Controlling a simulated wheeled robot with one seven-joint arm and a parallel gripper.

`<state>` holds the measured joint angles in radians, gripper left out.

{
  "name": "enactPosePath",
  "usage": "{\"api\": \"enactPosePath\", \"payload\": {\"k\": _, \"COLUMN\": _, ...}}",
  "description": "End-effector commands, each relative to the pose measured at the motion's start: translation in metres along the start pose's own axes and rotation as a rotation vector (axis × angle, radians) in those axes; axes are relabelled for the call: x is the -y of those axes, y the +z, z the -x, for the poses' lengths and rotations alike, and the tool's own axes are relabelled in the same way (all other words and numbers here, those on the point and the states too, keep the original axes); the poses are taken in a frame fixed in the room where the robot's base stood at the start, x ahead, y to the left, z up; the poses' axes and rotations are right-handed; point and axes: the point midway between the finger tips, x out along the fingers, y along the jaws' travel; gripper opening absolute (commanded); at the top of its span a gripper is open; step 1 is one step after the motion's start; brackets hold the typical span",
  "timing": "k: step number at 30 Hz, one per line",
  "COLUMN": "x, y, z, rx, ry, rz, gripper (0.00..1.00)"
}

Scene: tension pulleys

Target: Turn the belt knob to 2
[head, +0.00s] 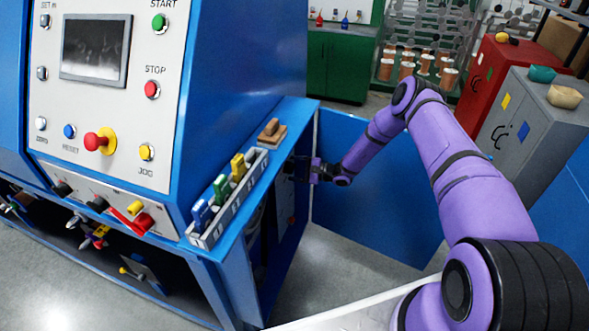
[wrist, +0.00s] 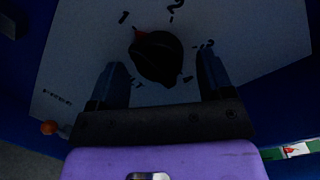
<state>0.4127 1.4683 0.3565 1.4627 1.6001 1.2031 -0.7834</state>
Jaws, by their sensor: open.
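The belt knob (wrist: 158,58) is a black rotary knob on a pale plate (wrist: 240,35) in the wrist view. Its reddish pointer mark is at the upper left and points toward the printed 1. The 2 is printed above the knob, to the right of the 1. Further marks to the right and below are hard to read. My gripper (wrist: 163,66) is open, with one dark finger on each side of the knob's lower part; I cannot tell whether they touch it. In the head view my gripper (head: 299,169) reaches into the side of the blue machine, and the knob is not visible.
The blue machine (head: 245,50) has a shelf edge with a tray (head: 205,230) of coloured items and a brown block (head: 271,133) just above my gripper. A blue panel (head: 375,190) stands behind my forearm. An orange ball-shaped end (wrist: 49,127) shows left of the plate.

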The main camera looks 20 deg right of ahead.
Motion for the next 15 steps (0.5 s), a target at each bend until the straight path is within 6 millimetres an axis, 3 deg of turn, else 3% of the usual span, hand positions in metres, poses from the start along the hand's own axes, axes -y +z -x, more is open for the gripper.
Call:
{"api": "enactPosePath", "payload": {"k": 10, "x": 0.0002, "y": 0.0000, "z": -0.0033, "rx": 0.000, "ry": 0.000, "rz": 0.000, "gripper": 0.72}}
{"api": "enactPosePath", "payload": {"k": 15, "x": 0.0002, "y": 0.0000, "z": -0.0032, "rx": 0.000, "ry": 0.000, "rz": 0.000, "gripper": 0.33}}
